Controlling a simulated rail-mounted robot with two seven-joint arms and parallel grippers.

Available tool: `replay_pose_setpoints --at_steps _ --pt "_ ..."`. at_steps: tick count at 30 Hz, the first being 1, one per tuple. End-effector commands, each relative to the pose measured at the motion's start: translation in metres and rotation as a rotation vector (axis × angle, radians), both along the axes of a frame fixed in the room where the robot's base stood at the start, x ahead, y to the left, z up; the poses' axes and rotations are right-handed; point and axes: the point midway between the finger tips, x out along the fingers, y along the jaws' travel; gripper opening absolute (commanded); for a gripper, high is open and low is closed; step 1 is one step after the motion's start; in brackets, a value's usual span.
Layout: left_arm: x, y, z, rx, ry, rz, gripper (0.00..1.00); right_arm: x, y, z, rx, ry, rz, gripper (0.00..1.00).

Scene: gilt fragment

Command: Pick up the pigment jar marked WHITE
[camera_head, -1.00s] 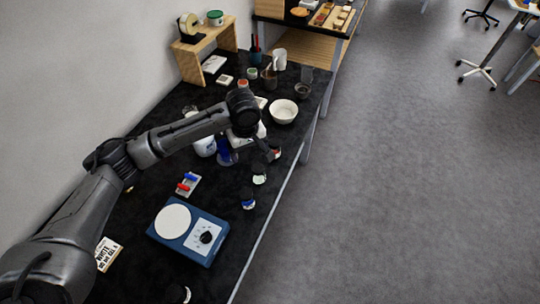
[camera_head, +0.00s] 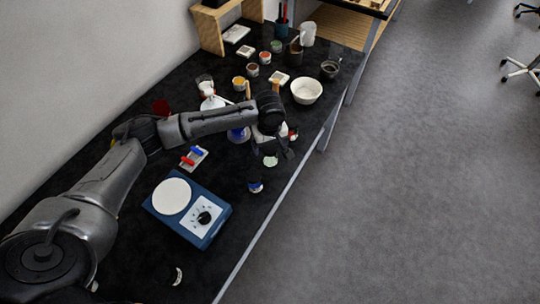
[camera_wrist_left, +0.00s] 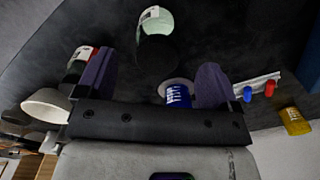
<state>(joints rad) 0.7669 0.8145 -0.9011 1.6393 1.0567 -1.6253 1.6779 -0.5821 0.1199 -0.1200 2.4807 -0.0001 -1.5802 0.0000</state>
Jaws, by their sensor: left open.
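My left gripper (camera_head: 271,150) is open above the front edge of the bench, pointing down; its two fingers also show in the left wrist view (camera_wrist_left: 152,78). A pale greenish-white jar with a black cap (camera_head: 270,161) stands just under the fingers. In the left wrist view this jar (camera_wrist_left: 156,20) is beyond the gap between the fingertips, and nothing is held. Its label is too small to read. No label reading WHITE is legible.
A white bowl (camera_head: 306,90) and dark mortar (camera_head: 329,69) stand farther back. Floor lies right of the bench edge.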

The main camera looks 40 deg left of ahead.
Motion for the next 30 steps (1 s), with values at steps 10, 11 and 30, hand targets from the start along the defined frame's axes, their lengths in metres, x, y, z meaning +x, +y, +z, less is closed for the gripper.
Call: replay_pose_setpoints --at_steps 10,11,30 --pt "0.002 0.002 -0.028 0.001 0.002 0.000 0.86 0.001 0.000 -0.007 -0.001 -0.002 0.001 0.73" --pt "0.003 0.002 -0.032 0.000 0.001 -0.001 0.86 0.001 0.000 -0.008 -0.001 -0.002 0.001 0.73" --pt "0.003 0.003 -0.057 0.001 0.000 -0.001 0.78 0.001 0.000 -0.012 -0.001 -0.002 0.001 0.73"
